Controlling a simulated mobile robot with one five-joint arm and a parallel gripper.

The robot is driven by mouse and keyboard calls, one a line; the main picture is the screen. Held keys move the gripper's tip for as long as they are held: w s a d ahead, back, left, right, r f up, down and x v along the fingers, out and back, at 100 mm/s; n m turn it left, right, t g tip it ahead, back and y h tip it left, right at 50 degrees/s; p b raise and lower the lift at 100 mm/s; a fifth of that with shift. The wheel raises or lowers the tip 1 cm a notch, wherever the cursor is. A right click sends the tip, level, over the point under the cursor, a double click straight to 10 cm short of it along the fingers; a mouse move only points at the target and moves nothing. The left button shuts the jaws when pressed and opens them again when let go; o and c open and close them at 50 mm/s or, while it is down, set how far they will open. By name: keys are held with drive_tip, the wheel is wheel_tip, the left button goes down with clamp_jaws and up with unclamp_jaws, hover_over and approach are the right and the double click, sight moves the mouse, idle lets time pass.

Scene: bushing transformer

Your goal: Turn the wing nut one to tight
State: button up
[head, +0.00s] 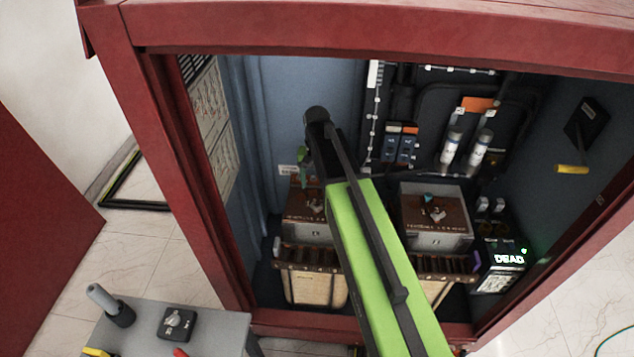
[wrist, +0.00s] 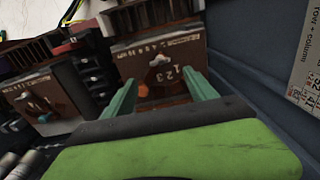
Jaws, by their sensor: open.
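My gripper (wrist: 160,84) is open in the wrist view, its two green fingers spread before the left brown block (wrist: 196,50). A second wing nut (head: 434,215) is on the right block (head: 420,235). Neither view clearly says which is number one.
The red cabinet frame (head: 200,200) surrounds the opening. A lit DEAD display (head: 508,259) stands at right, below a yellow-handled switch (head: 572,169). Two white cylinders (head: 480,149) are on the back panel. A grey table (head: 222,330) with a knob box stands outside, front left.

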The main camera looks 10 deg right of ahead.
wheel_tip(320, 180, up, 7)
drive_tip(key=p, duration=0.5)
drive_tip(key=shift+f, duration=0.15)
drive_tip(key=s+f+n+b, duration=0.3)
drive_tip(key=s+f+b, duration=0.5)
drive_tip(key=s, duration=0.6)
drive_tip(key=shift+s+n, duration=0.15)
drive_tip(key=shift+n, duration=0.25)
drive_tip(key=shift+f, duration=0.1)
